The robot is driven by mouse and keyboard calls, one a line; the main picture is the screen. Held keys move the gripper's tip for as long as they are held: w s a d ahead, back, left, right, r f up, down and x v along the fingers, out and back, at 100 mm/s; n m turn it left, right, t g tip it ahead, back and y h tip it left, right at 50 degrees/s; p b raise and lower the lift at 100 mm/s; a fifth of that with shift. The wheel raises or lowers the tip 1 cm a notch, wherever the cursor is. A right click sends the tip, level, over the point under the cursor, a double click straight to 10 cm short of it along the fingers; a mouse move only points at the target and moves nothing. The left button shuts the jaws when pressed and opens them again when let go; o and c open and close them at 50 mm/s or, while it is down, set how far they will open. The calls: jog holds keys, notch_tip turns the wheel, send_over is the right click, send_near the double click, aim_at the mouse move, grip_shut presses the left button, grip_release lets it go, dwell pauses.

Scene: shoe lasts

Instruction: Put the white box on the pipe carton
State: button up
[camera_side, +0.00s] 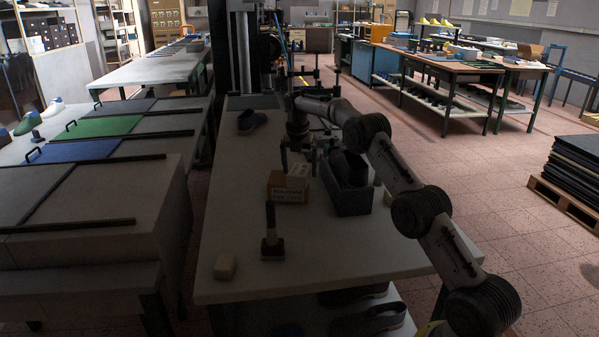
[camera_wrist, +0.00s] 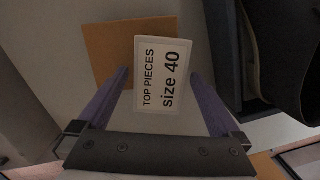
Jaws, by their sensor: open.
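The white box (camera_side: 298,170) shows a label reading "TOP PIECES size 40" in the wrist view (camera_wrist: 163,75). It lies over the orange-brown pipe carton (camera_side: 284,196), which also shows behind it in the wrist view (camera_wrist: 108,48). In the wrist view the box covers part of the carton and reaches past its lower edge. In the side view it appears to rest on the carton top, towards the right. My gripper (camera_side: 300,160) is above, its purple fingers open on both sides of the box in the wrist view (camera_wrist: 160,76), with gaps visible.
A dark grey bin (camera_side: 352,204) with a dark shoe in it stands close to the right of the carton. Another shoe (camera_side: 250,121) lies at the back. The table's right front is clear.

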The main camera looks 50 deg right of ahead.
aim_at(298, 171)
jog(key=r, duration=0.4)
jog(key=a+r, duration=0.1)
jog(key=r, duration=0.1)
jog(key=shift+s+r, duration=0.15)
jog(key=shift+r, duration=0.15)
jog(key=s+a+r+m+t, duration=0.2)
jog(key=s+a+r+m, duration=0.8)
jog(key=s+a+r, duration=0.55)
jog(key=s+a+f+m+t, duration=0.1)
jog(key=s+a+f+m, duration=0.2)
jog(key=s, duration=0.5)
jog(key=s+a+f+m+t+y, duration=0.1)
jog(key=s+a+f+m, duration=0.3)
jog(key=s, duration=0.4)
jog(key=s+a+f+m, duration=0.4)
jog(key=s+a+m, duration=0.1)
jog(key=s, duration=0.3)
jog(key=shift+s+a+m+t+y, duration=0.3)
jog(key=shift+a+t, duration=0.05)
jog(key=shift+t, duration=0.05)
